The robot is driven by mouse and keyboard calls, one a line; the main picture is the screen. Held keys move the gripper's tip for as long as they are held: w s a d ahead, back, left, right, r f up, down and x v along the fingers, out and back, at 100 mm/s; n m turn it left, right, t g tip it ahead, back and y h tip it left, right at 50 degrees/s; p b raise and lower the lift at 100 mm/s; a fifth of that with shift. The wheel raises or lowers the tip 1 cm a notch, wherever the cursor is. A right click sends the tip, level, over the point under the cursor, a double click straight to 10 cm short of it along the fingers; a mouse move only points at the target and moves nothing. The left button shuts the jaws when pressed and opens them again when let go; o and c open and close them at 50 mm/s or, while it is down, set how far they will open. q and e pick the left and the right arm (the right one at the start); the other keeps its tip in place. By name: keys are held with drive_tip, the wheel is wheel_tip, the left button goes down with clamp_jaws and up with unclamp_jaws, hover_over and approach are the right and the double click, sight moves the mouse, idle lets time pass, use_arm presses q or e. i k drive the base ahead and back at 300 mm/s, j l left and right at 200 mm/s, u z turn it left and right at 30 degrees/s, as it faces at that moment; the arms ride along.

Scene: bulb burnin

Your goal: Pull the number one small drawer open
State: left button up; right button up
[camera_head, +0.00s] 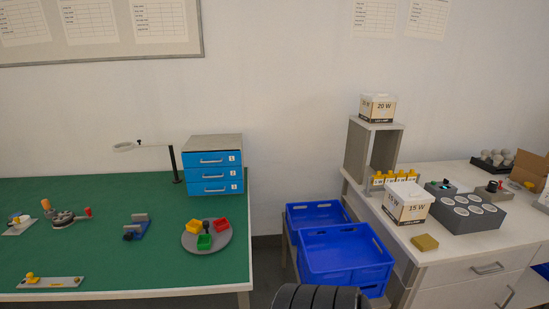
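A small drawer cabinet (213,141) with a grey top and three blue drawers stands at the back right of the green table. The top drawer (205,160) has a pale handle and a small white label that seems to read 1. The middle drawer (206,175) and the bottom drawer (207,188) carry similar handles and labels. All three drawers look shut, their fronts flush. Neither of my grippers is in view.
The green table (120,260) holds a round grey tray (222,240) with coloured bins in front of the cabinet. A lamp-like stand (175,165) is close to the cabinet's left side. Blue crates (345,262) stand between the green table and the white bench (465,255).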

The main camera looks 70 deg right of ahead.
sight(208, 159)
drive_tip(key=z, duration=1.8)
